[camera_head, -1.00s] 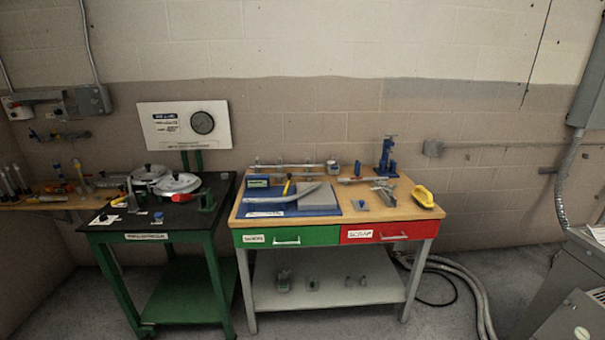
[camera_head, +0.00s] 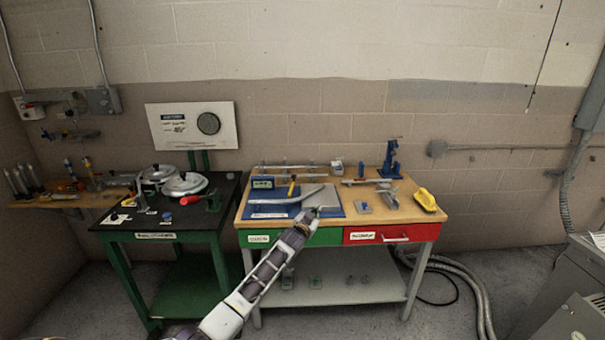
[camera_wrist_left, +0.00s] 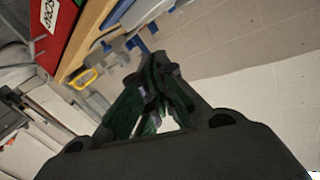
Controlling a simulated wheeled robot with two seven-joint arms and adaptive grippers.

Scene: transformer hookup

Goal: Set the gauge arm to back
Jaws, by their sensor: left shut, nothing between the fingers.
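I cannot tell for sure which part is the gauge arm. On the wooden-topped bench (camera_head: 300,224) lies a blue plate (camera_head: 255,212) with a curved grey bar (camera_head: 290,198), a yellow-handled piece (camera_head: 292,186) and a grey block partly hidden by my left gripper. A blue upright stand (camera_head: 390,160) and a grey metal fixture (camera_head: 388,194) are to the right. My left gripper (camera_head: 312,211) is shut and empty, over the bench's front edge by the plate; contact cannot be told. It also shows in the left wrist view (camera_wrist_left: 153,62). My right gripper is out of view.
A black-topped green cart (camera_head: 165,225) with silver lidded pots stands left. A yellow object (camera_head: 425,199) sits at the bench's right end. Hoses (camera_head: 465,280) lie on the floor at right.

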